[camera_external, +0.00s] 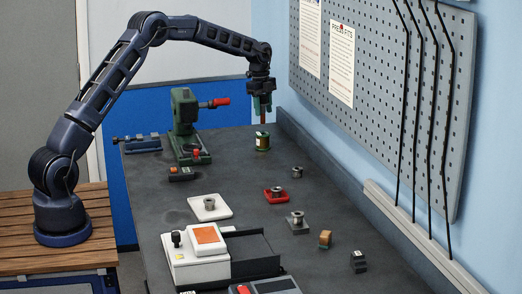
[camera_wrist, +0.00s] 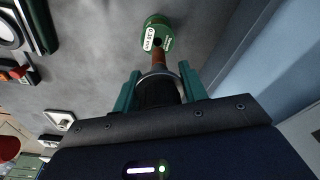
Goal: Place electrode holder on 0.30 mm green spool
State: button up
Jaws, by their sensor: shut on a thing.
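The green spool (camera_external: 263,143) stands upright on the dark bench near its back right. In the wrist view the spool (camera_wrist: 155,24) shows a white label that seems to read 0.30 mm and a dark centre hole. My gripper (camera_external: 262,103) is above the spool, pointing down. Its teal fingers (camera_wrist: 160,84) are shut on the electrode holder (camera_wrist: 158,59), which has a copper-brown rod and a dark body with a pale ring. In the external view the rod (camera_external: 263,118) hangs nearly upright over the spool, with a small gap seeming to show below its tip.
A green press (camera_external: 184,118) with a red handle stands left of the spool. A white plate (camera_external: 210,207), a red holder (camera_external: 276,195) and a grey-based spool (camera_external: 298,222) sit nearer the front. The pegboard wall (camera_external: 375,110) rises close on the right.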

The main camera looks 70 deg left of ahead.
aim_at(263, 115)
jog(key=shift+f, duration=2.2)
jog(key=o, duration=1.1)
jog(key=shift+f, duration=0.15)
jog(key=shift+o, duration=0.2)
jog(key=r, duration=0.8)
jog(key=a+r, duration=0.1)
jog(key=r, duration=0.3)
jog(key=shift+s+a+r, duration=0.1)
jog(key=shift+s+r, duration=0.05)
jog(key=shift+s, duration=0.2)
